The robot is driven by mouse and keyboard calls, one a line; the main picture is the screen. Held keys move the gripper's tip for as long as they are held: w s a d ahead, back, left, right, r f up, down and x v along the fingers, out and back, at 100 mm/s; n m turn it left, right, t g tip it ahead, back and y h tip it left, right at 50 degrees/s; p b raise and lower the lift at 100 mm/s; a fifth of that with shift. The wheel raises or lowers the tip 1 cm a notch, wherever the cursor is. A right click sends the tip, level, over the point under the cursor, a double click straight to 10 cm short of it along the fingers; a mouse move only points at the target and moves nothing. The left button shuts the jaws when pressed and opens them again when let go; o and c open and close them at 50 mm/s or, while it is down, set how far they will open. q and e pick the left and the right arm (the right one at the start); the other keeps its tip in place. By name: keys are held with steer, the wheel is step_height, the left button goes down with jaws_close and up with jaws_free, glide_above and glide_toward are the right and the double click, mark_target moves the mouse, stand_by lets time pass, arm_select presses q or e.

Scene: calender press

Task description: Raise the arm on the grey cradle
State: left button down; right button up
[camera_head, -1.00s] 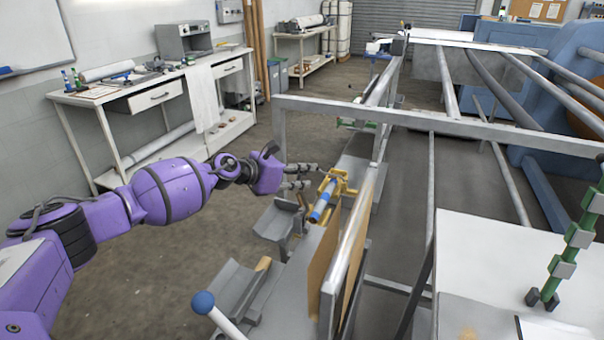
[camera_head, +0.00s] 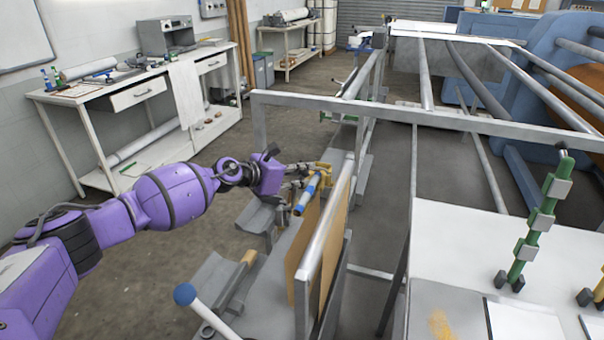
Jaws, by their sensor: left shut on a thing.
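A short arm (camera_head: 307,194) with a blue band and pale end lies slanted beside the tan panels of the press. A yellow bracket (camera_head: 325,172) is at its far end. My left gripper (camera_head: 302,174) comes in from the left and is shut at the yellow bracket and the arm's upper part; its fingers partly hide the contact. A grey trough-shaped cradle (camera_head: 256,217) stands just below and left of the gripper. A second grey cradle (camera_head: 222,282) is nearer. I cannot tell which one the arm belongs to. My right gripper is not in view.
A white lever with a blue ball (camera_head: 185,294) rises in the foreground. A grey frame bar (camera_head: 400,115) crosses behind the gripper. Upright tan panels (camera_head: 303,255) stand close on the right. The floor left of the cradles is clear. A white bench (camera_head: 130,95) is at the back left.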

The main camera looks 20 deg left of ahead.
arm_select(q)
steer(key=shift+s+f, duration=0.35)
steer(key=shift+f, duration=0.55)
steer(key=c, duration=1.8)
jaws_free()
steer(key=shift+a, duration=0.15)
steer(key=shift+s, duration=0.1)
steer(key=shift+w+r+v, duration=0.15)
steer(key=shift+r+v, duration=0.1)
steer(key=shift+v, duration=1.75)
steer(key=shift+w+r+v, duration=0.1)
steer(key=shift+r+v, duration=0.2)
steer(key=shift+v, duration=1.75)
steer(key=shift+w+r+v, duration=0.15)
steer(key=shift+r+v, duration=0.1)
steer(key=shift+v, duration=1.75)
